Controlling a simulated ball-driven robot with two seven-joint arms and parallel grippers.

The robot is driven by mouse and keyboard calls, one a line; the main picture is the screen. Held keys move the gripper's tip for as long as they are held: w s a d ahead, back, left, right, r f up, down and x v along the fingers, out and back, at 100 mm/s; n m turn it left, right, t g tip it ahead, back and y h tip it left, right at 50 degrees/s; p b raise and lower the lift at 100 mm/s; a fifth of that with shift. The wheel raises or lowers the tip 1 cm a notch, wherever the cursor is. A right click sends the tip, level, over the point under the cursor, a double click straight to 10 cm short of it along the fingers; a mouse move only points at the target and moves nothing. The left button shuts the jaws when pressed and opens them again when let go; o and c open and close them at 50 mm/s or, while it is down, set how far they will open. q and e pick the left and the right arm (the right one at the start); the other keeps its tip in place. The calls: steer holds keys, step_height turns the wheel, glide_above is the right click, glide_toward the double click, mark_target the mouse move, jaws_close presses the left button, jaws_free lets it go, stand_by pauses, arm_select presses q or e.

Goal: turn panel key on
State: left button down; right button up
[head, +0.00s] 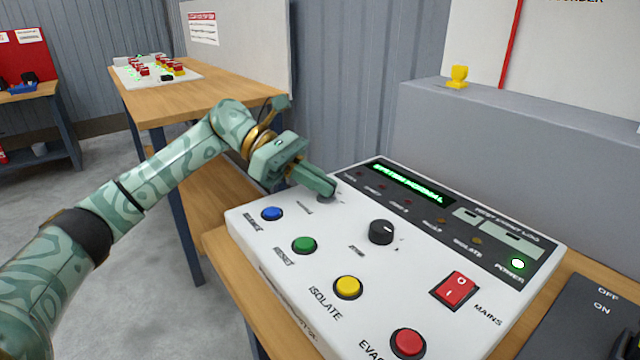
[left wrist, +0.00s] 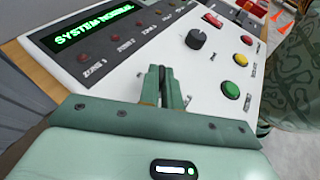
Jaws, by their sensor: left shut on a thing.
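The white control panel (head: 330,235) lies sloped on a wooden bench. My left gripper (head: 328,192) reaches to the panel's upper left part, below the zone lamps. In the left wrist view its fingers (left wrist: 161,85) are close together at the panel face. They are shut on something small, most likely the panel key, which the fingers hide. Its turn position cannot be seen. The green display (head: 408,184) is lit; in the left wrist view it reads "SYSTEM NORMAL" (left wrist: 93,23). The right gripper does not show.
Near the gripper are a blue button (head: 271,214), a green button (head: 304,245) and a black knob (head: 381,232). A yellow button (head: 348,287), a red button (head: 408,342) and a red mains switch (head: 455,289) are farther right. A grey ledge (head: 510,140) stands behind.

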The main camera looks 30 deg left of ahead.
arm_select(q)
steer(key=c, duration=1.6)
jaws_free()
